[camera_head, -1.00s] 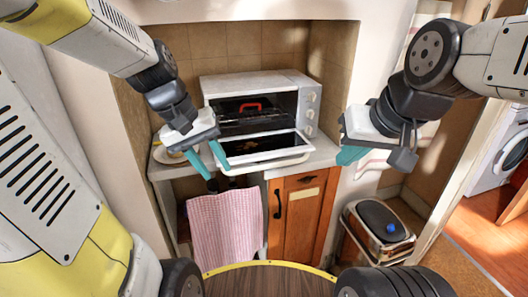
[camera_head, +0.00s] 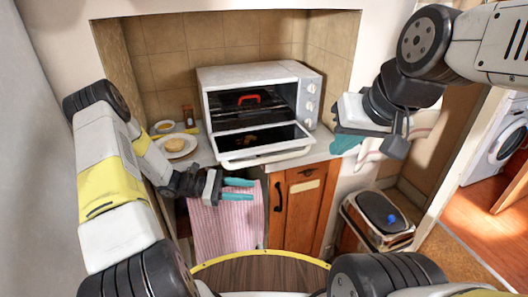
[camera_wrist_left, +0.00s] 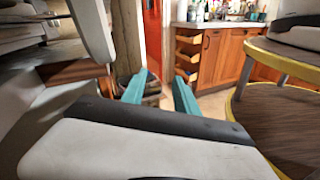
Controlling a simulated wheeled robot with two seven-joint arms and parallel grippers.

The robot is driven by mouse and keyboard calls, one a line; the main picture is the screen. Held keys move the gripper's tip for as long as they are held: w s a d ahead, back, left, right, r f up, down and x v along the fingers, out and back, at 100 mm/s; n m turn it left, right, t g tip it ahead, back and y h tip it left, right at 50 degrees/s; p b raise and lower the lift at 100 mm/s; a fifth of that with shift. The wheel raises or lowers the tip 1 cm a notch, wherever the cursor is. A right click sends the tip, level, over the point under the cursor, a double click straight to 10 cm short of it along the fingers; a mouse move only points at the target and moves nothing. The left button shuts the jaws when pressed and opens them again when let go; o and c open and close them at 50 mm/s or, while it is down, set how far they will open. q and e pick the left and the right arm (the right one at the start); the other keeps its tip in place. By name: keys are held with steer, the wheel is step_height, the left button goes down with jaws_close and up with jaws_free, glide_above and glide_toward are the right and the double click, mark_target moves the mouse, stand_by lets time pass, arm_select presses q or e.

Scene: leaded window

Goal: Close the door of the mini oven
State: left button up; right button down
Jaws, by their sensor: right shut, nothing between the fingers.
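The white mini oven (camera_head: 245,75) stands on the counter in the alcove. Its door (camera_head: 262,140) is open, folded down and out over the counter's front, with the white handle bar (camera_head: 268,158) at its near edge. A red-handled item (camera_head: 248,99) shows inside the oven. My left gripper (camera_head: 252,189) is open and empty, below the door handle and in front of the pink towel, its teal fingers pointing right. The fingers also show apart in the left wrist view (camera_wrist_left: 160,88). My right gripper (camera_head: 345,147) is shut and empty, right of the door and apart from it.
A plate with food (camera_head: 176,146) and small items sit on the counter left of the oven. The pink checked towel (camera_head: 228,215) hangs below the counter beside a wooden cupboard (camera_head: 298,210). A bin (camera_head: 378,215) stands at the right. My round base is at the front.

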mark_target(265, 161)
arm_select(q)
steer(key=w+r+n+t+h, duration=0.3)
steer(key=w+n+t+h, duration=0.1)
steer(key=w+t, duration=0.25)
steer(key=shift+n, duration=0.3)
steer(key=x, duration=0.7)
jaws_close()
stand_by(0.9)
